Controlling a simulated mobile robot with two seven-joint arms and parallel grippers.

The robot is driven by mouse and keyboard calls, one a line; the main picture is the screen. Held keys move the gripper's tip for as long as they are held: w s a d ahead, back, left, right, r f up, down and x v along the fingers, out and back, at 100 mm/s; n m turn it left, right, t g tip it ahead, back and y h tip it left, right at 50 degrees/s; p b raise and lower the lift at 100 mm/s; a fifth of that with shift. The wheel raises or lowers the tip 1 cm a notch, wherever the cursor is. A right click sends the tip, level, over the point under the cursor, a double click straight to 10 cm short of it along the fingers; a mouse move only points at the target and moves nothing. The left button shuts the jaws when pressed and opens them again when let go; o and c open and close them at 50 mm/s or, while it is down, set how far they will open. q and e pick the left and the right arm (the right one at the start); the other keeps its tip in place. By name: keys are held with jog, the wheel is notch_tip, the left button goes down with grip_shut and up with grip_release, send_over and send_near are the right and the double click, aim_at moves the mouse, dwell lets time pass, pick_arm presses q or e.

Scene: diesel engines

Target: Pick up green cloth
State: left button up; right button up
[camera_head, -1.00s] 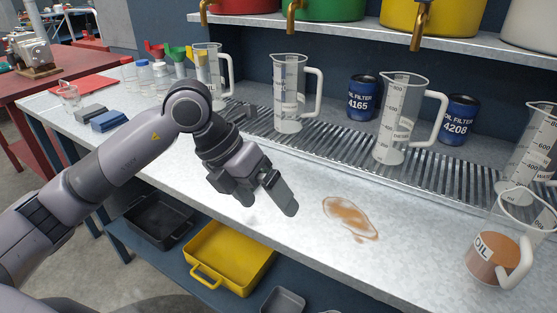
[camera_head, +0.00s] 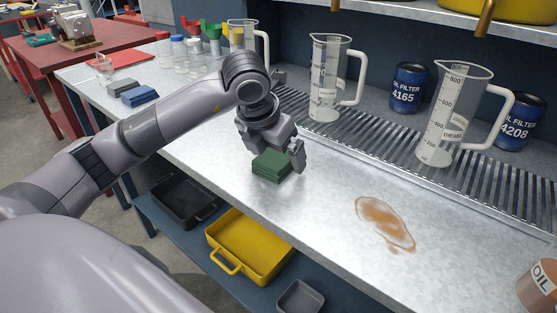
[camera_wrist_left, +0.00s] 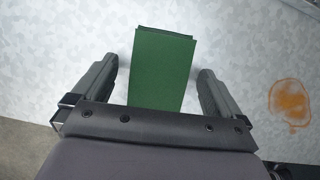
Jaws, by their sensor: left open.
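The green cloth (camera_head: 271,166) is a folded stack on the metal bench, in the middle of the head view. It also shows in the left wrist view (camera_wrist_left: 161,68), lying between the two fingers with a gap on each side. My left gripper (camera_head: 276,158) is over the cloth with its fingers apart on either side of it. In the left wrist view the left gripper (camera_wrist_left: 157,80) is open, and its palm hides the near end of the cloth. My right gripper is not in view.
A brown oil spill (camera_head: 385,223) lies right of the cloth. A yellow tray (camera_head: 250,245) sits on the shelf below.

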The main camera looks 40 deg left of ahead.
aim_at(277, 156)
pick_arm(q)
jog(key=shift+f+b, duration=0.3)
jog(key=shift+f, duration=0.05)
dwell(0.4)
jog(key=c, duration=1.1)
jog(key=shift+o, duration=0.2)
jog(key=shift+r, duration=0.25)
jog(key=shift+r+p, duration=0.15)
jog(key=shift+p, duration=0.3)
notch_tip(277, 156, up, 20)
jog(key=p, duration=0.3)
jog(key=shift+o, duration=0.6)
